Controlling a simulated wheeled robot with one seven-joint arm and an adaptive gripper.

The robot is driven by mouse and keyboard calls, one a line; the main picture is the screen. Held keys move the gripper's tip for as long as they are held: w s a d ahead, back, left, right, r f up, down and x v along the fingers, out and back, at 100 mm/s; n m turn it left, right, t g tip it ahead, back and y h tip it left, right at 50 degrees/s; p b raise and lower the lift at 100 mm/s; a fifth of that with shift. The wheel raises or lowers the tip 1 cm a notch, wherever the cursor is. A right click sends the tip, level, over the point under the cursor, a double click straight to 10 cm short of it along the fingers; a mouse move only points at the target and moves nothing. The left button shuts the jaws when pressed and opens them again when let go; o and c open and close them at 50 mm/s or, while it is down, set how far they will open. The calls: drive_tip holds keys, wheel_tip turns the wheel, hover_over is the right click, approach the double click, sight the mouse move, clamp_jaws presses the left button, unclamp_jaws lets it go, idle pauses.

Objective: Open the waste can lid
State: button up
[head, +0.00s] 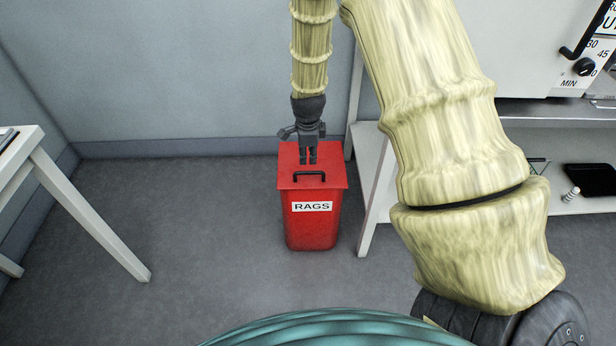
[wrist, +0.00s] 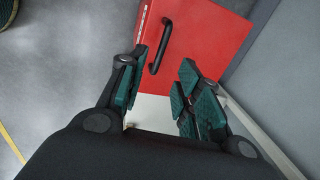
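The red waste can (head: 312,227) stands on the floor against the back wall, with a white "RAGS" label on its front. Its red lid (head: 329,165) is shut, and a black handle (head: 309,175) sits near the lid's front edge. My gripper (head: 308,162) is over the lid, behind the handle, pointing down. In the wrist view, the fingers (wrist: 160,88) are apart with nothing between their pads. The handle (wrist: 160,47) shows beyond the left fingertip there, and the red lid (wrist: 205,45) fills the upper middle. I cannot tell whether the fingers touch the lid.
A white shelf unit (head: 366,190) stands close to the can's right, with a black tray (head: 590,179) on its lower shelf. A white table (head: 80,210) is at the left. The floor (head: 200,220) left of the can is clear.

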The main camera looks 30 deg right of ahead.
sight(308, 172)
drive_tip(key=f, duration=0.3)
drive_tip(key=w+d+f, duration=0.1)
drive_tip(key=f, duration=0.3)
drive_tip(key=w+f+b, duration=0.1)
drive_tip(key=f, duration=0.2)
drive_tip(key=shift+d+f, duration=0.15)
drive_tip(key=shift+f, duration=0.05)
clamp_jaws()
